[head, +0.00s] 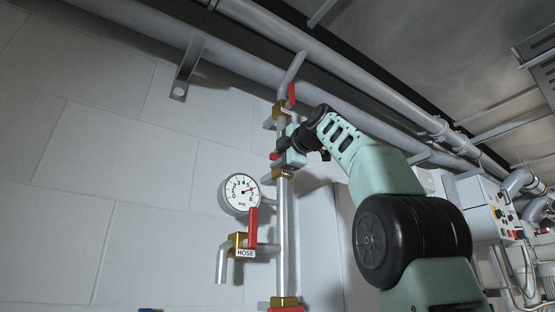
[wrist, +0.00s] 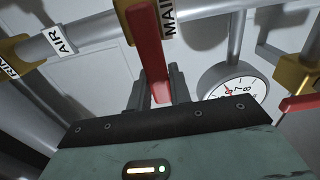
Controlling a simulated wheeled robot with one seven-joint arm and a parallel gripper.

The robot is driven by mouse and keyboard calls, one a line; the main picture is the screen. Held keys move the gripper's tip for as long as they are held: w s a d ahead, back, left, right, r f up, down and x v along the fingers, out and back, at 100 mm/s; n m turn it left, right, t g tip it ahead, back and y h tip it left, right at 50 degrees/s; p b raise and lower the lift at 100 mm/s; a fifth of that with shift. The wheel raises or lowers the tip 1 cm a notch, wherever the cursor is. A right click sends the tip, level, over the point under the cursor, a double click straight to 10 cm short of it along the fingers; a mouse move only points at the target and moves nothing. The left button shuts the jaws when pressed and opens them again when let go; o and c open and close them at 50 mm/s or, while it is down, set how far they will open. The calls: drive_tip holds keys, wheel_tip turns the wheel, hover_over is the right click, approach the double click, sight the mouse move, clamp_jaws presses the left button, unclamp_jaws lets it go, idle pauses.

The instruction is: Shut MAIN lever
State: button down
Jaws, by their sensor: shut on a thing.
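The MAIN lever is a red bar (wrist: 150,55) in the wrist view, coming from a brass valve body (wrist: 123,5) at the top edge, beside a white MAIN label (wrist: 167,15). Its far end sits between the dark fingers of my gripper (wrist: 157,90), which are shut on it. In the head view my gripper (head: 290,148) is at the upright pipe, just above a brass valve (head: 284,174). A small red piece (head: 276,156) shows at its left side. Most of the held lever is hidden there by the gripper.
A valve with a red lever (head: 292,94) is above my gripper. The gauge (head: 240,194) and the HOSE valve's red lever (head: 253,227) are below left. An AIR label (wrist: 60,40) is on the pipe in the wrist view. A control box (head: 485,208) is at right.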

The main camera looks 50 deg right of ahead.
drive_tip(key=shift+f, duration=0.1)
drive_tip(key=c, duration=1.3)
unclamp_jaws()
drive_tip(key=shift+s, duration=0.1)
drive_tip(key=b+v, duration=0.3)
drive_tip(key=v, duration=1.4)
drive_tip(key=shift+a+b, duration=0.15)
drive_tip(key=shift+b, duration=0.2)
